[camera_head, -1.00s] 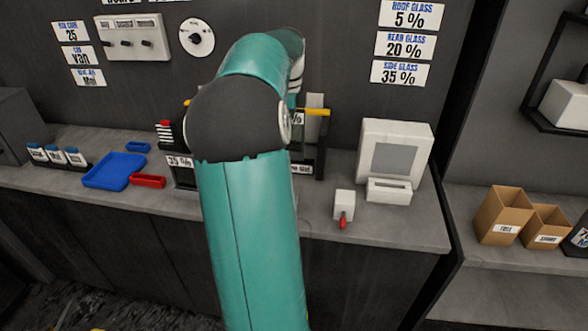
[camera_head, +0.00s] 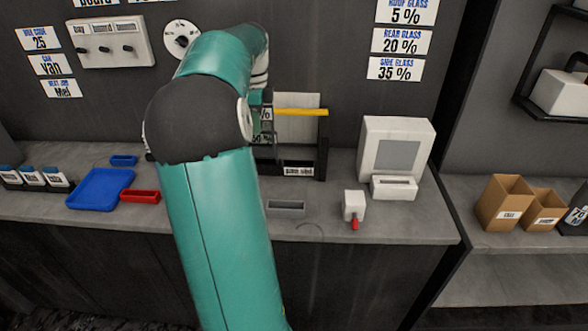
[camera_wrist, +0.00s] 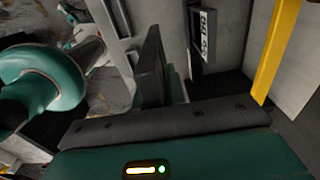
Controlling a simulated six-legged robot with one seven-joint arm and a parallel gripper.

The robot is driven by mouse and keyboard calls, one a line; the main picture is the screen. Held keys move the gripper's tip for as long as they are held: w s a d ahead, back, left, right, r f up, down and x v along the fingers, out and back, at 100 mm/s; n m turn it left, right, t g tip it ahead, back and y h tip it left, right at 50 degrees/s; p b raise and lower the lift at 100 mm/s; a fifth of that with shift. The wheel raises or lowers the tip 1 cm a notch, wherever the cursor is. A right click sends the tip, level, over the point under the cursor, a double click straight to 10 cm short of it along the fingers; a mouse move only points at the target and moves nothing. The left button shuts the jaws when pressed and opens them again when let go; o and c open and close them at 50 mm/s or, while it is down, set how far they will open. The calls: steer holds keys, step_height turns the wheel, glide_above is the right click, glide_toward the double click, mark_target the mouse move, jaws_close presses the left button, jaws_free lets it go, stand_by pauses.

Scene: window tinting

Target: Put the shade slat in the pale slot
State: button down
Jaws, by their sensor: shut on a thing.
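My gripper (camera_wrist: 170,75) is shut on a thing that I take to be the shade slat. In the wrist view a dark upright plate rises by the jaws, and a dark piece with a white label (camera_wrist: 207,35) is just beyond; I cannot tell which is the held slat. In the head view my teal arm hides the gripper. A dark rack (camera_head: 318,160) with a white label stands at the back of the counter, with a yellow bar (camera_head: 300,112) and a pale panel (camera_head: 297,130) behind it. I cannot make out the pale slot for certain.
A small grey tray (camera_head: 287,207) lies in front of the rack. A white block with a red tip (camera_head: 354,206) and a white machine (camera_head: 396,150) stand to the right. A blue tray (camera_head: 99,190) and a red tray (camera_head: 139,197) lie left. Brown boxes (camera_head: 503,204) stand far right.

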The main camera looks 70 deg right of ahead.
steer(key=s+d+f, duration=0.8)
steer(key=d+f, duration=0.2)
steer(key=f, duration=0.3)
steer(key=shift+s+d, duration=0.35)
steer(key=shift+s, duration=0.05)
steer(key=shift+f, duration=0.1)
steer(key=c, duration=1.5)
jaws_free()
steer(key=shift+o, duration=0.2)
step_height(320, 180, up, 12)
steer(key=shift+w, duration=0.1)
